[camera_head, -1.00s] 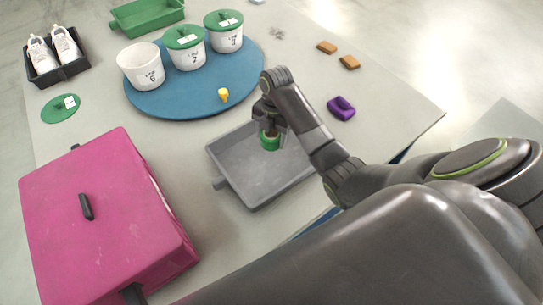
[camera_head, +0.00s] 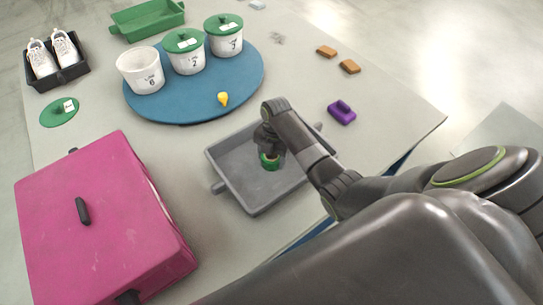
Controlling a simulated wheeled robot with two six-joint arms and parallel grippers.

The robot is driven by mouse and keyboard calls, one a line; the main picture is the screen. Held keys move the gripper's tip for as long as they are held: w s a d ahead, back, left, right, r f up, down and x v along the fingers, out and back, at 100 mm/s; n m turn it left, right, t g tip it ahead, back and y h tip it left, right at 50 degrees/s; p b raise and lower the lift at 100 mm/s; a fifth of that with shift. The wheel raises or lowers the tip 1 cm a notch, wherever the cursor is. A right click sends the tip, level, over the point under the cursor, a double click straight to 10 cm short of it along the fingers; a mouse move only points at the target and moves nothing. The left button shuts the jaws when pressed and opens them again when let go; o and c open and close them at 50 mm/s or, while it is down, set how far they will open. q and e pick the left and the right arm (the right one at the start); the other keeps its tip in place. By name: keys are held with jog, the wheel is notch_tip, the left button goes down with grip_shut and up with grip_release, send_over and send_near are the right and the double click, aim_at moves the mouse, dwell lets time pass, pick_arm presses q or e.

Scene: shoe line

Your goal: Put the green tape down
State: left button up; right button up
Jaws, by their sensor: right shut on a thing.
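The green tape (camera_head: 270,164) is a small green roll, low in or just above the grey tray (camera_head: 262,202). My right gripper (camera_head: 270,154) is shut on the tape and points down into the tray; the arm and gripper body hide part of the tape. I cannot tell whether the tape touches the tray floor. My left gripper does not show.
A pink lidded box (camera_head: 100,225) stands left of the tray. A blue round mat (camera_head: 190,107) behind holds white tubs (camera_head: 140,72) and a yellow piece (camera_head: 223,99). A purple block (camera_head: 342,112) and orange blocks (camera_head: 349,66) lie to the right.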

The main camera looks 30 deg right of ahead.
jog(key=o, duration=1)
jog(key=r, duration=0.4)
jog(key=d+r, duration=0.1)
jog(key=r, duration=0.3)
jog(key=r+p, duration=0.1)
jog(key=r, duration=0.3)
jog(key=shift+w+d+r, duration=0.1)
jog(key=shift+w+d, duration=0.05)
jog(key=shift+w, duration=0.25)
